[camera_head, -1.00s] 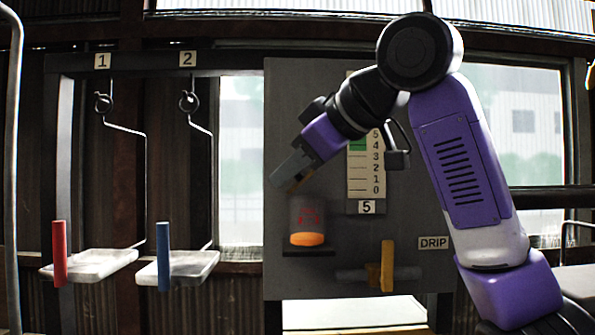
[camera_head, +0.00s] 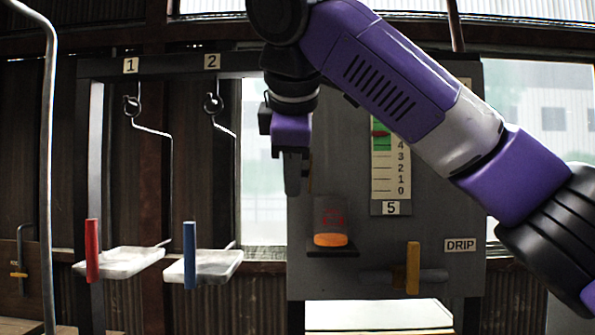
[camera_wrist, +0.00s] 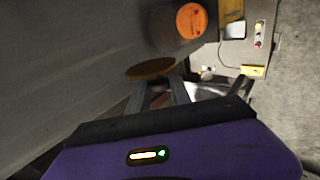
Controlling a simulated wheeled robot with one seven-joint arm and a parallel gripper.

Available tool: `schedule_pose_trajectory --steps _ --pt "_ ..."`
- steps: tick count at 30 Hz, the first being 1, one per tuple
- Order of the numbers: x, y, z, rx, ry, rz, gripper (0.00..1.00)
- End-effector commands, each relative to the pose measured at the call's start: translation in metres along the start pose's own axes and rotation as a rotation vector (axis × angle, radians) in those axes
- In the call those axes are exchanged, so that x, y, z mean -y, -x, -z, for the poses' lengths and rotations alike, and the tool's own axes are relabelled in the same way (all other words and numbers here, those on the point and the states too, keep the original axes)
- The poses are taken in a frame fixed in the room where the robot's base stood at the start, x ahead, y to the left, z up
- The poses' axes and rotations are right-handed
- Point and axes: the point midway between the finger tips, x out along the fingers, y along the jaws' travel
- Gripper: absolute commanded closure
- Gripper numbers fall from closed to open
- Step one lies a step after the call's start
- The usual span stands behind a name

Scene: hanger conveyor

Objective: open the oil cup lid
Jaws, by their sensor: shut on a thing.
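The oil cup (camera_head: 331,218) is a clear cup with orange oil at its bottom, on a small dark shelf on the grey panel. Its top looks uncovered. In the wrist view the orange oil of the cup (camera_wrist: 190,20) shows beyond the fingers. The lid (camera_wrist: 150,68) is a brown disc at my fingertips. In the head view the lid (camera_head: 309,179) appears as a thin brown edge, about upright, above and left of the cup. My gripper (camera_head: 293,187) points down and is shut on the lid, clear of the cup. The exact grip is hard to see.
A level gauge (camera_head: 390,165) and a yellow valve handle (camera_head: 413,268) by the DRIP label are on the panel (camera_head: 308,278). Two hanging trays, with a red bar (camera_head: 92,250) and a blue bar (camera_head: 190,255), hang at left.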

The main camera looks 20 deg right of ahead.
Motion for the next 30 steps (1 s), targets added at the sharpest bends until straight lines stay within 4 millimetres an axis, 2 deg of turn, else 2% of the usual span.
schedule_pose_trajectory --steps 20,21,24,30 --pt "0.0015 -0.0012 0.0038 0.046 0.051 -0.001 1.00" --pt "0.0015 -0.0012 0.0038 0.045 0.051 -0.001 0.73" --pt "0.0015 -0.0013 0.0037 0.045 0.050 -0.001 0.56" --pt "0.0016 -0.0014 0.0032 0.047 0.050 -0.001 0.56"
